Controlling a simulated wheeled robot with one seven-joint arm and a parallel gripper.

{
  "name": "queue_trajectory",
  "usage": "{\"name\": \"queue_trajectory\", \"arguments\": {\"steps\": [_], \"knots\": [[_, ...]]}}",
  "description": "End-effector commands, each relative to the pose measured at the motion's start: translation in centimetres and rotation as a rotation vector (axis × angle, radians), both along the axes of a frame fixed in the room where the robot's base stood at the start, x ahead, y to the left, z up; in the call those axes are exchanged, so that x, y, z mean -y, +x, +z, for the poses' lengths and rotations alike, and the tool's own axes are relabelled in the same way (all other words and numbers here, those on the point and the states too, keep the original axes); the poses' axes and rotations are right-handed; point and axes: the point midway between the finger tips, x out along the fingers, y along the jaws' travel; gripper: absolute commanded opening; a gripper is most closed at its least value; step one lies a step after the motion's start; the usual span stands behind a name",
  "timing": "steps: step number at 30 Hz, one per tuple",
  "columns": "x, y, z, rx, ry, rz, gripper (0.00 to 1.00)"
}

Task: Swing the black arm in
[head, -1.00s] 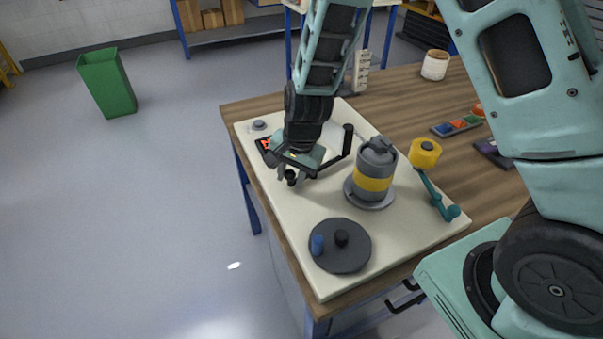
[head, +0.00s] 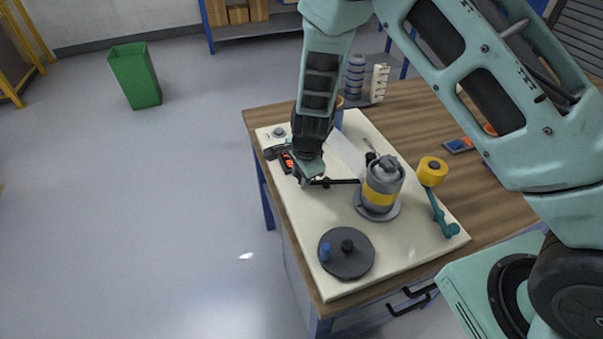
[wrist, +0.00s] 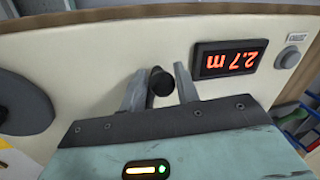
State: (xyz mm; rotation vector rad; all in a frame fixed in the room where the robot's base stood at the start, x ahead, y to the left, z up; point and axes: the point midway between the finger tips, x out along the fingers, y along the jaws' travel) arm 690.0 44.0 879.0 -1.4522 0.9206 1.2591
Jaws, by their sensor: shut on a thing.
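The black arm (head: 340,182) shows in the head view as a thin dark bar between my gripper and the grey drum with a yellow band (head: 380,188). A dark post (head: 371,157) stands behind the drum, and the drum hides part of the arm's run. My gripper (head: 306,183) is low over the cream board, left of the drum. In the wrist view my gripper (wrist: 160,88) has its two grey fingers on either side of a black, round-topped knob (wrist: 161,78) and is shut on it. The knob's join to the arm is hidden there.
A red-digit display (wrist: 229,59) and a grey button (wrist: 288,57) are beside my gripper. A dark disc (head: 347,262) with a blue peg is at the board's (head: 290,210) near end. A yellow roller on a teal arm (head: 437,205) stands right of the drum.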

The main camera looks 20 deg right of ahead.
Motion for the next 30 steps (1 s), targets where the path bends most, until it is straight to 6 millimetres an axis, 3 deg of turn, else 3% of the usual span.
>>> {"name": "queue_trajectory", "arguments": {"steps": [1,11,12,14,25,30], "knots": [[0.3,0.8,0.3,0.020,-0.004,-0.009,0.00],[0.5,0.9,0.3,0.022,-0.005,-0.015,0.00],[0.5,0.9,0.3,0.022,-0.005,-0.015,0.33],[0.5,0.9,0.3,0.022,-0.005,-0.015,0.46],[0.4,0.5,0.3,0.013,-0.004,-0.012,0.46],[0.2,0.2,1.9,0.014,-0.003,-0.007,0.46]]}}
